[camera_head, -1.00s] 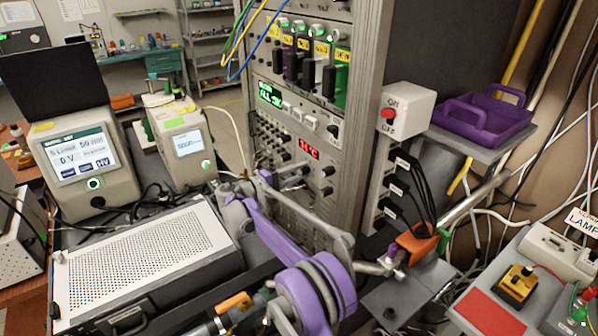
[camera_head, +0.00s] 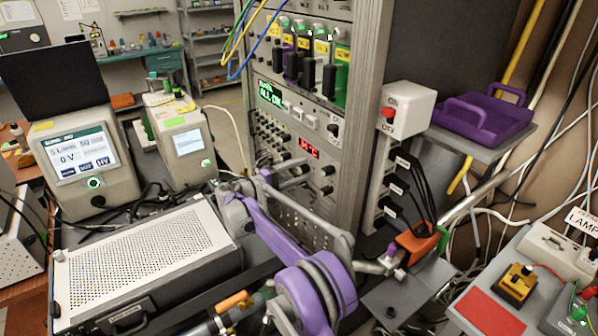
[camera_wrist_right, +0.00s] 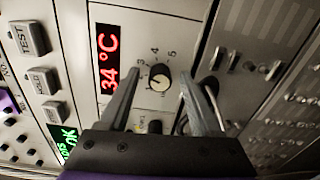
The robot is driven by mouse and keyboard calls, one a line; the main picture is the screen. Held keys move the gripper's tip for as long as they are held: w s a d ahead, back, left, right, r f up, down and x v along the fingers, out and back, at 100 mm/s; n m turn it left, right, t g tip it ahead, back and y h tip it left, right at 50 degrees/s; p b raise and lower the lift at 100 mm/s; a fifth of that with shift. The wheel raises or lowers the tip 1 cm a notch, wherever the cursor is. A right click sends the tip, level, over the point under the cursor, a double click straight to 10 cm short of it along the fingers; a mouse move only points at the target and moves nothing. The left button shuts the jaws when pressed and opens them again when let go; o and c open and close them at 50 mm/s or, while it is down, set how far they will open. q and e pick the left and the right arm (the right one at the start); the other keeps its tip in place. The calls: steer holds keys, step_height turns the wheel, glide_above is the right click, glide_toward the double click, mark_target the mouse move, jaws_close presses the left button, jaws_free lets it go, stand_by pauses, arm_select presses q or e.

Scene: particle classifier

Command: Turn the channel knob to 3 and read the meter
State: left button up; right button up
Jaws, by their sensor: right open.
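The channel knob (camera_wrist_right: 158,79) is a small black round knob with a pale centre, on a light panel in the right wrist view. The printed numbers 3, 4 and 5 curve around its upper side; I cannot tell exactly where its pointer stands. A red display (camera_wrist_right: 107,60) next to it reads 34 °C and also shows on the rack in the head view (camera_head: 308,147). My right gripper (camera_wrist_right: 160,85) is open, with its fingers on either side of the knob; contact is not clear. It reaches the rack front in the head view (camera_head: 297,174). My left gripper is not in view.
The instrument rack (camera_head: 358,90) fills the middle, with cables and black handles above. A green display (camera_head: 271,95) sits over the red one. A perforated metal box (camera_head: 140,258) and two screen units stand left. A purple tray (camera_head: 490,122) and switch box (camera_head: 405,108) are right.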

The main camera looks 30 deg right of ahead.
steer(key=a+b, duration=0.1)
steer(key=a, duration=0.9)
steer(key=shift+s+a, duration=0.35)
steer(key=shift+s, duration=0.1)
steer(key=shift+r, duration=0.1)
steer(key=s+d+f+t+y, duration=0.1)
steer(key=s+y, duration=0.3)
steer(key=s, duration=0.4)
steer(key=s+d+f+y, duration=0.15)
steer(key=s+y, duration=0.25)
steer(key=s, duration=0.4)
steer(key=s+a+f+t+y, duration=0.1)
steer(key=s+a+f+y, duration=0.2)
steer(key=s, duration=0.4)
steer(key=s+a+f+m+t+y+p, duration=0.1)
steer(key=s+a+f+y, duration=0.2)
steer(key=s, duration=0.4)
steer(key=s+a+f+t+y, duration=0.1)
steer(key=s+a+f+y, duration=0.2)
steer(key=s+a+f, duration=0.2)
steer(key=s+a, duration=0.2)
steer(key=shift+s+m+y, duration=0.3)
steer(key=shift+m+y, duration=0.1)
